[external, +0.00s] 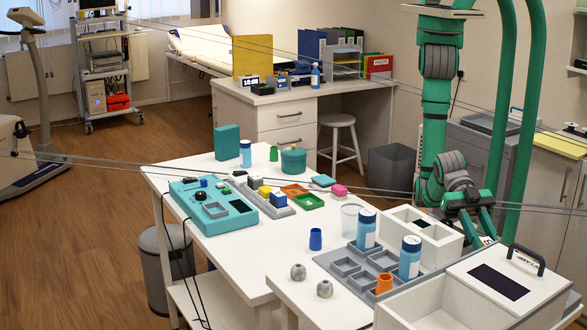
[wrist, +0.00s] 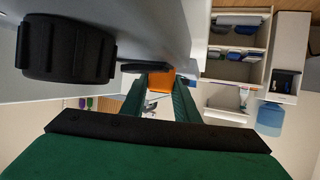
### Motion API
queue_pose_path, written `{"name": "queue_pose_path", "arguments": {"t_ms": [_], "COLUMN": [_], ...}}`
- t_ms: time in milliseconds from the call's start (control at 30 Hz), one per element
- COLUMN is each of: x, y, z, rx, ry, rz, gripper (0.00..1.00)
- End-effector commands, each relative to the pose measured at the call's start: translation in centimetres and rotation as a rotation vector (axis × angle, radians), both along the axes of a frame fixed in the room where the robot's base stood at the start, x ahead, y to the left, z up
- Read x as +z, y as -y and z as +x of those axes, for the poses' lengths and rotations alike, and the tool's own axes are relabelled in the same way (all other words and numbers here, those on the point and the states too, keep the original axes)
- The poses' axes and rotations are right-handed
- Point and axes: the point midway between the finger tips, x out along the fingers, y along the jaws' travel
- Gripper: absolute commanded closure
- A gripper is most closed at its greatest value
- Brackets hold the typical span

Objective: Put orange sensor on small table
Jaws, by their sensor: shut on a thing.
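An orange block (wrist: 160,80), which I take as the orange sensor, sits between the two green fingers of my gripper (wrist: 160,92) in the wrist view. My gripper is shut on it. In the external view my gripper (external: 478,222) points down behind the white open box at the right, and the held piece cannot be made out there. One white table (external: 220,245) carries a teal device. A second white table (external: 300,310) adjoins it in front, with a grey tray on it. I cannot tell which one is the small table.
A white box (external: 415,235) and a larger white case (external: 500,285) stand close to my gripper. Thin cables cross the view. The near left corner of the first table is bare.

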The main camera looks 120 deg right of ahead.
Motion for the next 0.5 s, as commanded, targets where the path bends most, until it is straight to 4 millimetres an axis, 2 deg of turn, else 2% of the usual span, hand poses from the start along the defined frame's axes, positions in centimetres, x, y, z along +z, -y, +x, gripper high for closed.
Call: {"name": "queue_pose_path", "arguments": {"t_ms": [500], "x": [-0.51], "y": [-0.01], "z": [-0.01], "rx": [0.0], "ry": [0.0], "rz": [0.0], "gripper": [1.0]}}
